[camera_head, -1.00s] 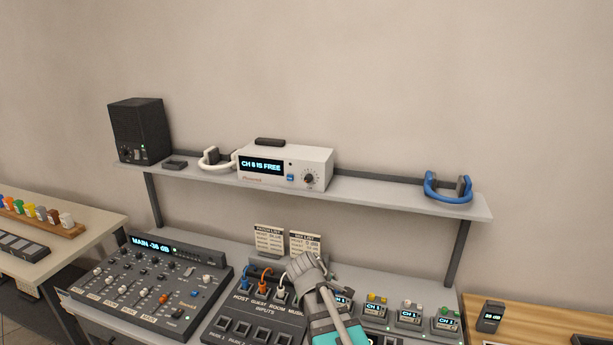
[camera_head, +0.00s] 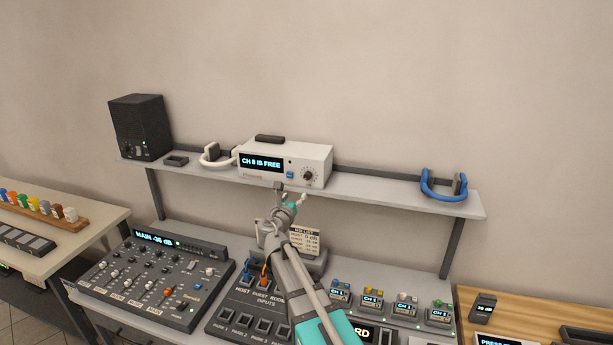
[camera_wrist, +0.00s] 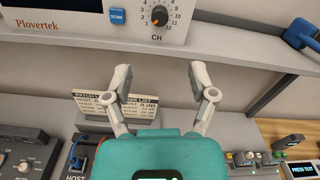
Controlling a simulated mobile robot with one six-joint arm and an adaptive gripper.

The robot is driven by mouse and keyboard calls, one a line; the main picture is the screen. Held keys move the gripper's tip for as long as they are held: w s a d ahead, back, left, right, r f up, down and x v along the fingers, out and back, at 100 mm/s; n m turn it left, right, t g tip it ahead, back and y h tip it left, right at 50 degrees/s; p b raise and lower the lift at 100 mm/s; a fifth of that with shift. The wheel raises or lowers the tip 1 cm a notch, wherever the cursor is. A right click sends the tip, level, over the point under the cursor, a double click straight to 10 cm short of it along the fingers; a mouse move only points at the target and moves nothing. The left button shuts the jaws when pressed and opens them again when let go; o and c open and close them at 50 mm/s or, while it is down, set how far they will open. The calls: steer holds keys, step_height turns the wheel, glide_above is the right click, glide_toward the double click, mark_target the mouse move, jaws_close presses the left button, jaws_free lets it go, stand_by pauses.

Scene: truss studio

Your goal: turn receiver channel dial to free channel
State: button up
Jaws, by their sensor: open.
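The white receiver (camera_head: 320,160) stands on the shelf. Its lit display (camera_head: 261,162) appears to read "CH 8 IS FREE". The black channel dial (camera_head: 308,175) is at the right of its front face. My gripper (camera_head: 292,192) is open and empty, below and in front of the receiver. In the wrist view its two fingers (camera_wrist: 160,71) are spread apart below the dial, not touching it.
A blue SCAN button (camera_wrist: 118,16) sits left of the dial. White headphones (camera_head: 216,156) and a black speaker (camera_head: 139,127) are to the left on the shelf (camera_head: 380,193), blue headphones (camera_head: 443,184) to the right. List cards (camera_wrist: 122,104) stand below the shelf, behind the fingers.

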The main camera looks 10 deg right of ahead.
mark_target(307, 177)
steer(key=shift+w, duration=0.1)
stand_by(0.3)
steer(key=shift+x, duration=6.8)
jaws_close()
